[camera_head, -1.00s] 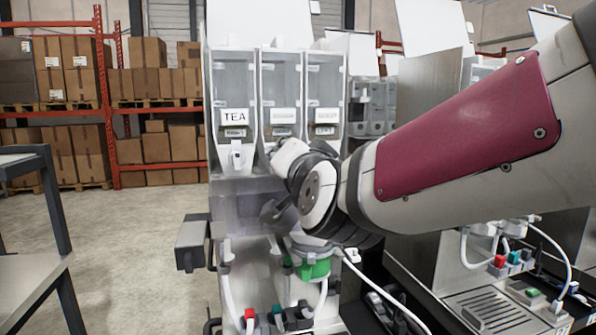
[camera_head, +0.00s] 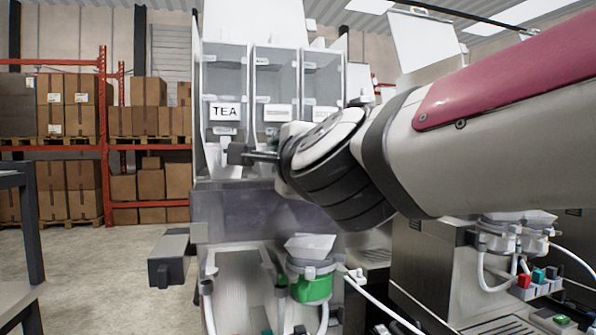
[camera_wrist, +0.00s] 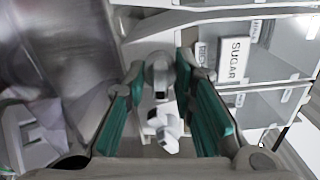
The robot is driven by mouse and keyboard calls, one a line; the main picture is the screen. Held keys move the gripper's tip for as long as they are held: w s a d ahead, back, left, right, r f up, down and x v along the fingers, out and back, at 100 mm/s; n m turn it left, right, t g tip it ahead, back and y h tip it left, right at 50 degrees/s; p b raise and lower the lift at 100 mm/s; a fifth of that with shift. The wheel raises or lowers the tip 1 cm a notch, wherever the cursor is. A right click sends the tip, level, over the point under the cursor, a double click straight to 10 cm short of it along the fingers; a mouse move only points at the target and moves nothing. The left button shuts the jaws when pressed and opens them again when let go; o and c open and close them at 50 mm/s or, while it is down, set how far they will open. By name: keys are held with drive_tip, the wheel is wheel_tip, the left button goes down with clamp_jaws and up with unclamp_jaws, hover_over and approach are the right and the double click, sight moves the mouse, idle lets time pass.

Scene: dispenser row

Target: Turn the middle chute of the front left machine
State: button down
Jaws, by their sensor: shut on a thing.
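The front left machine (camera_head: 232,205) stands mid-view in the head view, with three clear canisters side by side; the left one carries a TEA label (camera_head: 225,111). My gripper (camera_head: 244,155) reaches in from the right at chute height, below the canisters. My wrist and gripper hide the middle chute in the head view. In the wrist view the green-padded fingers of my gripper (camera_wrist: 159,70) are shut on a white chute (camera_wrist: 160,112) between them. A SUGAR label (camera_wrist: 233,60) shows just right of the fingers, so this appears to be the middle chute.
Below the chutes is a white funnel on a green-based bowl (camera_head: 311,287). A grey box-like part (camera_head: 169,257) juts out at the machine's left. Another machine (camera_head: 430,260) stands close on the right. A dark-framed table (camera_head: 22,240) is at the far left, with open floor between.

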drive_tip(key=shift+f+m+b, duration=0.15)
drive_tip(key=shift+m+b, duration=0.95)
drive_tip(key=shift+m, duration=1.1)
drive_tip(key=c, duration=1.7)
unclamp_jaws()
drive_tip(key=v, duration=1.2)
